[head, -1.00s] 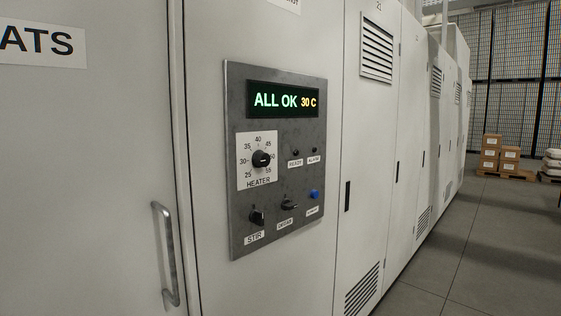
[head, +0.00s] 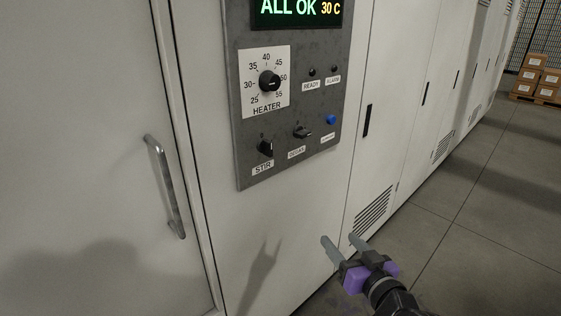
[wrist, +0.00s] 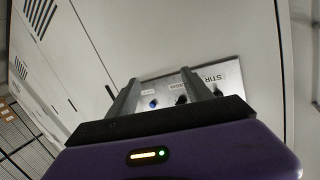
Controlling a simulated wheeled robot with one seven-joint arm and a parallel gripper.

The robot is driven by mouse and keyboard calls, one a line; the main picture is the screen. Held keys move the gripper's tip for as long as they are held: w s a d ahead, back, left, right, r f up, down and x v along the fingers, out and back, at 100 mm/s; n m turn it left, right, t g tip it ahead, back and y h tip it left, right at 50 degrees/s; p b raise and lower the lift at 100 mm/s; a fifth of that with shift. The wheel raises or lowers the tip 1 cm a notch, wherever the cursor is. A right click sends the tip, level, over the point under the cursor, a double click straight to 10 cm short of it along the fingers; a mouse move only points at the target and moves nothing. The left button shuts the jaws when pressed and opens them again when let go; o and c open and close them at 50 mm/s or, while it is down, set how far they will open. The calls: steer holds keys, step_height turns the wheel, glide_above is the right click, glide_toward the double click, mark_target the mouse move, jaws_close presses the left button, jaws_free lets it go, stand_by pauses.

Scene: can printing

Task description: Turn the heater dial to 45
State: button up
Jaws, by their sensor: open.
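The heater dial (head: 269,81) is a black round knob on a white plate marked 25 to 55, on the dark grey panel (head: 256,182). I cannot clearly read where the dial points. The display (head: 295,10) above it reads ALL OK 30 C, its top edge cut off. My gripper (head: 341,246) is purple with grey fingers, open and empty, below and right of the panel. In the wrist view my gripper's fingers (wrist: 157,95) are spread apart toward the panel's lower part. The heater dial is not visible there.
Below the dial are the stir knob (head: 265,148), a second black knob (head: 302,132) and a blue button (head: 331,120). READY and ALARM lamps sit right of the dial. A door handle (head: 167,187) stands out at left. Open floor (head: 480,220) lies at right.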

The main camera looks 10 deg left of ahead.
steer(key=w+a+r+n+y+p, duration=0.1)
steer(key=w+a+r+y, duration=0.2)
steer(key=r, duration=0.5)
steer(key=w+a+r+n, duration=0.2)
steer(key=w+a+r, duration=0.15)
steer(key=r, duration=0.35)
steer(key=n+g+y+p, duration=0.1)
steer(key=n+g+y, duration=0.2)
steer(key=n+y, duration=0.1)
glide_toward(275, 81)
steer(key=x, duration=0.2)
steer(key=shift+p+x, duration=1)
steer(key=shift+x, duration=2.75)
jaws_close()
